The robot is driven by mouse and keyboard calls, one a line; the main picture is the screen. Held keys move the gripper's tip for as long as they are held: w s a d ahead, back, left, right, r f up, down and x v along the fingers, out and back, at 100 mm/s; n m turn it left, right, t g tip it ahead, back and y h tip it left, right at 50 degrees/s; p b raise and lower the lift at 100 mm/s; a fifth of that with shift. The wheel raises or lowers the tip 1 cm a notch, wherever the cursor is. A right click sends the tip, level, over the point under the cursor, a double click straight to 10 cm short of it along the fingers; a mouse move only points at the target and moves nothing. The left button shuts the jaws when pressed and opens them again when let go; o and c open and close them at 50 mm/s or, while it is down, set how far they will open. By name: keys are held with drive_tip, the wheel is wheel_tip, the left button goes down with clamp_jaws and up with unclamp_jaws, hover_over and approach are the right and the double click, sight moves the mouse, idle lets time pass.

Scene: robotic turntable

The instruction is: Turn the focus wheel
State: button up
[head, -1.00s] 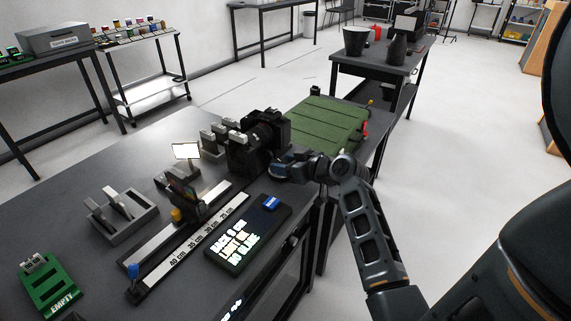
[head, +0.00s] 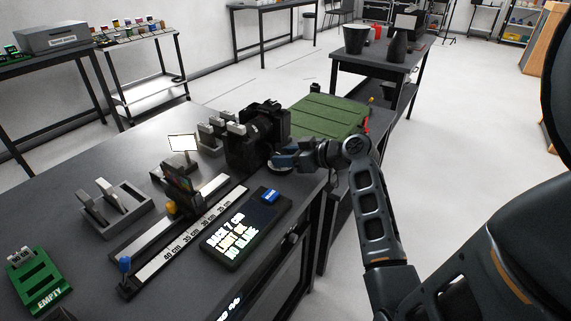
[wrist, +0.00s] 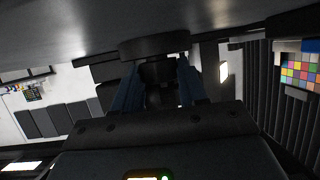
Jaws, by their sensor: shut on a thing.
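The black camera (head: 250,140) stands near the table's right edge, its lens side facing the ruler rail (head: 185,240). My gripper (head: 284,161) is at the camera's near right side, low by the table. In the wrist view, a dark round focus wheel (wrist: 154,46) sits at the far end of my fingers. My gripper (wrist: 158,84) is shut on the wheel's narrower dark hub, one blue-grey finger on each side. A display panel (head: 238,235) shows white lettering, seemingly "BACK 7 CM" and "LIGHT OK".
A colour target on a carriage (head: 180,190) stands on the rail. A lit white panel (head: 183,143), a grey slotted holder (head: 115,210) and a green tray marked EMPTY (head: 38,285) are to the left. A green mat (head: 328,115) lies behind my gripper.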

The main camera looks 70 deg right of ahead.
drive_tip(key=n+y+b, duration=0.1)
drive_tip(key=y, duration=0.1)
drive_tip(key=n+y+b, duration=0.1)
drive_tip(key=n+y, duration=0.1)
drive_tip(key=n+y+b, duration=0.2)
drive_tip(key=shift+d, duration=0.35)
drive_tip(key=shift+n+g, duration=0.3)
drive_tip(key=o, duration=1.1)
drive_tip(key=shift+c, duration=0.2)
drive_tip(key=shift+b+v, duration=0.4)
drive_tip(key=shift+v, duration=3.5)
drive_tip(key=shift+d+f, duration=0.1)
drive_tip(key=shift+d, duration=0.05)
